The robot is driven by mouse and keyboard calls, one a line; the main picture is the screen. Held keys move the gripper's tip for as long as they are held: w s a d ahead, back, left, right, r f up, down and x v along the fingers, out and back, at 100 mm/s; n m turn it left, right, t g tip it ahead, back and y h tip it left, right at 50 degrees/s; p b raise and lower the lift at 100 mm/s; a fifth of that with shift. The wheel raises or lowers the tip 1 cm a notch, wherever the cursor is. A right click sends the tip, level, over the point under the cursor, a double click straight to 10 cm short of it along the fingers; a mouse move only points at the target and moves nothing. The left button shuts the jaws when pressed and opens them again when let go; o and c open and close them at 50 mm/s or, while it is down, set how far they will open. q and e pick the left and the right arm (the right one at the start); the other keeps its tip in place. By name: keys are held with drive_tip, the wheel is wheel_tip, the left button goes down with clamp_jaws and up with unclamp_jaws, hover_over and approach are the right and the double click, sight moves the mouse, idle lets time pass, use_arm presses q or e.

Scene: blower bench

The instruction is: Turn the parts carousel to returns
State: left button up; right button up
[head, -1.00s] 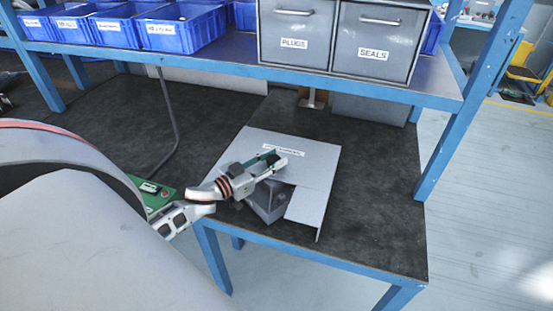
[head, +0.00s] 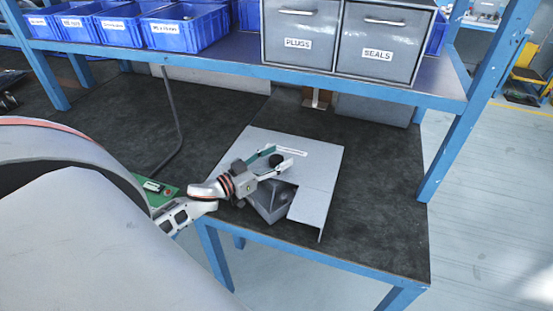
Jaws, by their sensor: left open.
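The parts carousel has a flat grey square cover (head: 318,175) on the bench. A cutout at its front left shows a dark grey bin (head: 268,203) with a small dark round thing inside. A white label (head: 291,151) lies on the cover, too small to read. A black round knob (head: 277,160) shows near the cover's middle. My left gripper (head: 282,157) is open over the cover, its fingers on either side of the knob in this view. I cannot tell whether they touch it. My right gripper is not in view.
A shelf above holds blue bins (head: 187,29) and two grey drawers labelled PLUGS (head: 300,35) and SEALS (head: 381,47). A green board (head: 156,191) lies left of my gripper. The dark bench top (head: 385,190) is clear right of the cover.

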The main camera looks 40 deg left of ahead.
use_arm(q)
wheel_tip(320, 180, up, 9)
drive_tip(key=shift+r, duration=0.2)
idle(0.3)
